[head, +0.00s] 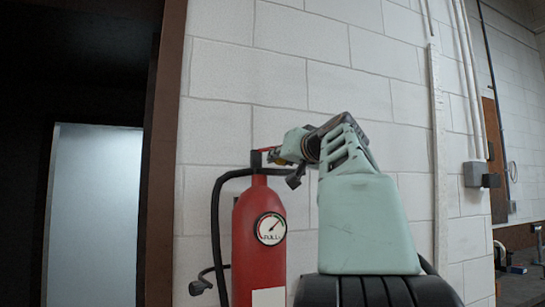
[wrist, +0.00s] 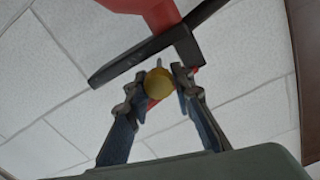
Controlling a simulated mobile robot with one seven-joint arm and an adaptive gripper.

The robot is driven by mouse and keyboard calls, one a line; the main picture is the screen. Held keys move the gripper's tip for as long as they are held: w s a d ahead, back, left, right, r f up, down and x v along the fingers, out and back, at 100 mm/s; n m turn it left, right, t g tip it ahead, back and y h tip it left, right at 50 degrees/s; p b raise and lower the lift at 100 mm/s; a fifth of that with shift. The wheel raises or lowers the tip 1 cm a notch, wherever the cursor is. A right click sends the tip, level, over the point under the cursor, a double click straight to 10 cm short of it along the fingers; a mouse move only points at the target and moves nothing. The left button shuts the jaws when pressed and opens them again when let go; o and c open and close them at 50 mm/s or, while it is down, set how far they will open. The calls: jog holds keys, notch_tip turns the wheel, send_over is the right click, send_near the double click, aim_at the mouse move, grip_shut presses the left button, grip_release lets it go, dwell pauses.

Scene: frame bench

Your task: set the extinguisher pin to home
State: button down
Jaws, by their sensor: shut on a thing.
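The red extinguisher (head: 258,240) stands upright against the white block wall, with a round gauge (head: 270,229) on its front. Its black handle (wrist: 145,58) crosses the wrist view above my fingers, with red body behind it. The extinguisher pin (wrist: 158,85) shows as a yellow round head with a short grey tip pointing at the handle. My gripper (wrist: 160,83) is shut on the pin, one finger on each side of the yellow head. In the head view, my gripper (head: 276,155) is at the extinguisher's top, right of the handle. Whether the tip enters the handle cannot be told.
A black hose (head: 215,225) loops down the extinguisher's left side. A brown door frame (head: 163,160) and dark opening lie further left. Pipes and a grey wall box (head: 474,174) are on the right. The wall close behind the extinguisher limits room there.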

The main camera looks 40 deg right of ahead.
jog(key=c, duration=2.1)
grip_release()
jog(key=shift+r, duration=0.15)
jog(key=o, duration=0.4)
jog(key=shift+w+d, duration=0.1)
jog(key=shift+w, duration=0.15)
jog(key=shift+o, duration=0.2)
jog(key=shift+s, duration=0.1)
jog(key=shift+s, duration=0.15)
jog(key=v, duration=0.7)
jog(key=shift+s+f, duration=0.1)
jog(key=shift+f, duration=0.1)
